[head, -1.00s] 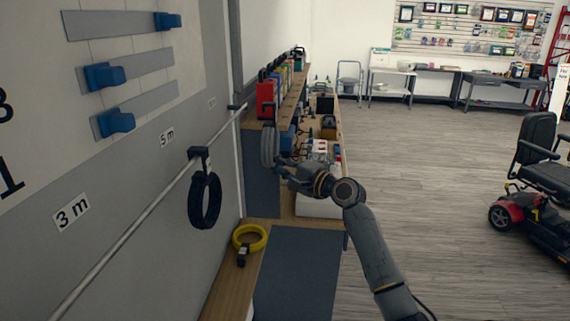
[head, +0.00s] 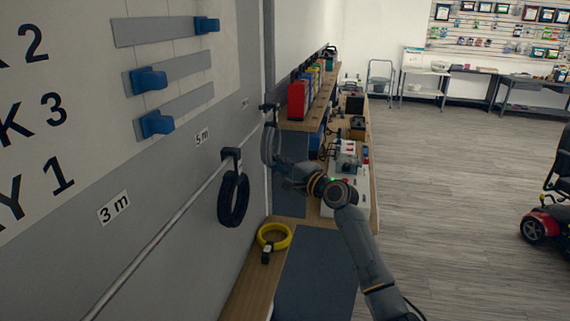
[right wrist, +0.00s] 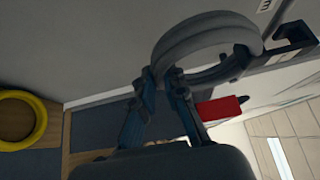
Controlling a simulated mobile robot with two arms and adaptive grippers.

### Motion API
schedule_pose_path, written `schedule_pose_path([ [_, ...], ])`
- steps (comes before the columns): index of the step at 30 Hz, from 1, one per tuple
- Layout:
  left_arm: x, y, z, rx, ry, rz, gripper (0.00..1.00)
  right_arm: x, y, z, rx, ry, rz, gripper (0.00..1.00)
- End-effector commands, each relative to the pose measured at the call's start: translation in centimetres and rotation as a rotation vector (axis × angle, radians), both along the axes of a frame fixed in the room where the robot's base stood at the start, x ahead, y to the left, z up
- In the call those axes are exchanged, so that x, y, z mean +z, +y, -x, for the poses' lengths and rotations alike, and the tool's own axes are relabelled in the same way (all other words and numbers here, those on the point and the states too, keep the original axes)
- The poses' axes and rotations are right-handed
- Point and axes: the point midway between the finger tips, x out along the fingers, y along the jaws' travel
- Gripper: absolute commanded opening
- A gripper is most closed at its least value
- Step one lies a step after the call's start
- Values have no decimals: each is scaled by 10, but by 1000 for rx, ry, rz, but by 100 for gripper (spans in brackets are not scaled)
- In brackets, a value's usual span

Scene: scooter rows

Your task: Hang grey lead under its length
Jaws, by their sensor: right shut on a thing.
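The grey lead (head: 266,146) is a coiled ring held upright near the wall. My right gripper (head: 280,170) is shut on its lower part; the right wrist view shows both fingers (right wrist: 160,88) at the grey coil (right wrist: 205,38). The coil's top is close to the far dark hook (head: 268,107) on the wall rail; that hook also shows in the right wrist view (right wrist: 288,42). I cannot tell whether coil and hook touch. A black lead (head: 233,200) hangs from the nearer hook (head: 231,154). My left gripper is not in view.
The wall carries a "3 m" label (head: 114,207), a "5 m" label (head: 202,137) and a small unreadable label (head: 245,103) farther along. A yellow coil (head: 274,237) lies on the bench below. A shelf with a red box (head: 298,99) stands just right of the far hook.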

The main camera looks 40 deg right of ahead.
Motion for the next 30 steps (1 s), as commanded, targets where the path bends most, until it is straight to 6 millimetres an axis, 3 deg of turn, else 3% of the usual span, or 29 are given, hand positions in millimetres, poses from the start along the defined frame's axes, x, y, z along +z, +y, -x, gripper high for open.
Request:
schedule_pose_path([
  [5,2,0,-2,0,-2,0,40,3,9,-11,-1,-5,-1,0],
  [6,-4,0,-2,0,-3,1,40,-6,8,-10,-1,-2,1,0],
  [12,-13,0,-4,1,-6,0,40,-16,8,-10,0,-4,1,0],
  [26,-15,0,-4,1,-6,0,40,-19,8,-10,0,-4,0,0],
  [27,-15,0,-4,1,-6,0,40,-19,8,-10,0,-4,0,16],
  [30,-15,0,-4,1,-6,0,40,-19,8,-10,0,-4,1,36],
])
